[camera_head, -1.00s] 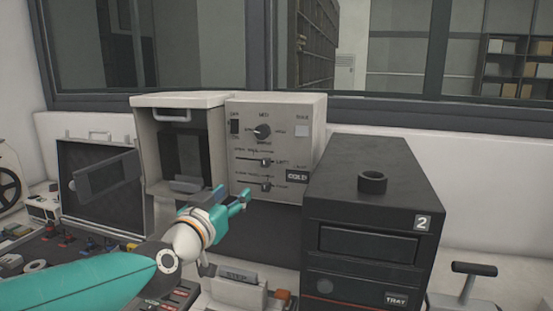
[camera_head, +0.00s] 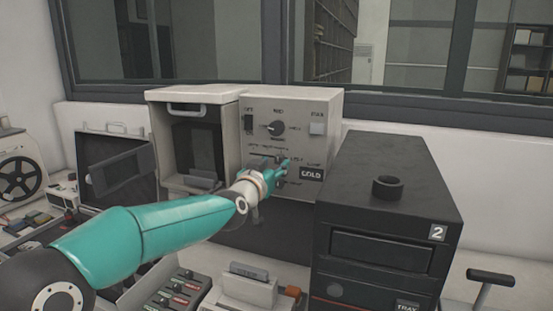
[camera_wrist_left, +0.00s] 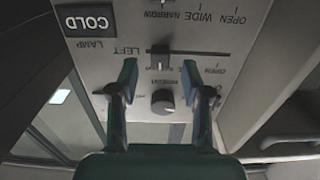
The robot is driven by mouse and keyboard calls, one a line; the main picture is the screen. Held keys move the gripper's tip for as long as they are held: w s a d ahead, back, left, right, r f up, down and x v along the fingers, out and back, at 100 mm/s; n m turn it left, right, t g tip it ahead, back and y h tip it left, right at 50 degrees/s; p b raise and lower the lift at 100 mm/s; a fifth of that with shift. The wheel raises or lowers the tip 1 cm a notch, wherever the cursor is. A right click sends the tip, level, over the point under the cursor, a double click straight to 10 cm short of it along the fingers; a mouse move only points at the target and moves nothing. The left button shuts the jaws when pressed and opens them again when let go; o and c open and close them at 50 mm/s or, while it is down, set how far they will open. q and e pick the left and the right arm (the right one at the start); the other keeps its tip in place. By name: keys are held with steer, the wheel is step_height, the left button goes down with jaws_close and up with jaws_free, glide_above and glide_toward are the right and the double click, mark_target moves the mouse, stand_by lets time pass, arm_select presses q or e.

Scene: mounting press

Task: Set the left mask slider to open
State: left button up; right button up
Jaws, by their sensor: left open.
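The left mask slider shows in the left wrist view, upside down, as a small knob (camera_wrist_left: 160,60) on a dark horizontal track beside the word LEFT. The knob stands near the LEFT-label end, away from the OPEN mark. My left gripper (camera_wrist_left: 160,68) is open, one finger on each side of the knob with gaps visible; whether it touches is not clear. In the head view my left gripper (camera_head: 280,168) is in front of the grey control panel (camera_head: 322,103) and hides most of the sliders. My right gripper is not in view.
A rotary dial (camera_head: 278,127) sits above the sliders; it shows below them in the wrist view (camera_wrist_left: 162,101). A COLD sign (camera_head: 311,173) is close right of the gripper. A black unit marked 2 (camera_head: 395,205) stands to the right. An open-fronted chamber (camera_head: 194,141) adjoins the panel.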

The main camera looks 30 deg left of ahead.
mark_target(279, 159)
arm_select(q)
steer(key=shift+x, duration=1.3)
steer(key=shift+c, duration=0.3)
jaws_close()
